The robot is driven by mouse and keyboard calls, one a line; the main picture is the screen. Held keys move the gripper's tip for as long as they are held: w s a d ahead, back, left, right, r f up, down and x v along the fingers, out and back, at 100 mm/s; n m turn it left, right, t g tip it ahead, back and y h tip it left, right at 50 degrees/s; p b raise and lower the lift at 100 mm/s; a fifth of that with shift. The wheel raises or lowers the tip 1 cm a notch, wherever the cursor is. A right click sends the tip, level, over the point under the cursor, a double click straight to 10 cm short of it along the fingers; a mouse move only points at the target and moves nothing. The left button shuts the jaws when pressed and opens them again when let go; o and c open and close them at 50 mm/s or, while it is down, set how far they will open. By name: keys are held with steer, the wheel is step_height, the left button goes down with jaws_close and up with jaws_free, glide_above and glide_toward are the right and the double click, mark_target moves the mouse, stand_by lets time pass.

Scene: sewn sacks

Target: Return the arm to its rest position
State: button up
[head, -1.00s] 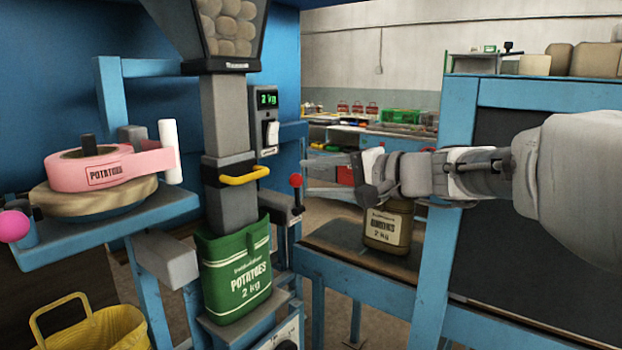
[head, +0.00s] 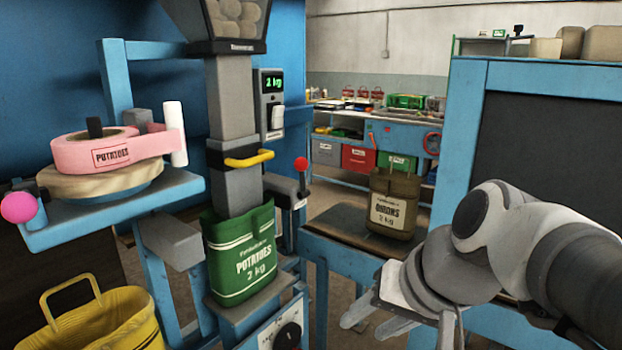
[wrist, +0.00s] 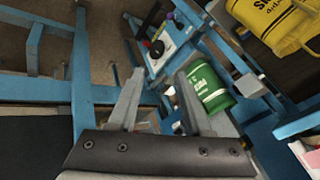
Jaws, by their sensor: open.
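My gripper (head: 377,322) is at the lower right of the head view, folded low near my arm, with its two fingers apart and nothing between them. In the wrist view its open fingers (wrist: 158,98) point over the blue frame, with the green potato sack beyond them. The brown onion sack (head: 394,203) stands upright on the bench beyond my gripper, apart from it. The green potato sack (head: 241,257) hangs or stands under the grey filling spout; it also shows in the wrist view (wrist: 211,88).
A blue post and dark panel (head: 545,130) stand close behind my arm at right. The filling spout (head: 231,130) has a yellow handle. A pink label roll (head: 100,153) sits on the left shelf. A yellow bag (head: 100,322) is at lower left.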

steer(key=s+d+f+n+h, duration=0.2)
steer(key=s+d+f+h, duration=0.2)
steer(key=s+d, duration=0.2)
step_height(320, 180, up, 13)
steer(key=p, duration=1.2)
steer(key=shift+w+d+p, duration=0.2)
steer(key=shift+p, duration=0.1)
steer(key=shift+f, duration=0.1)
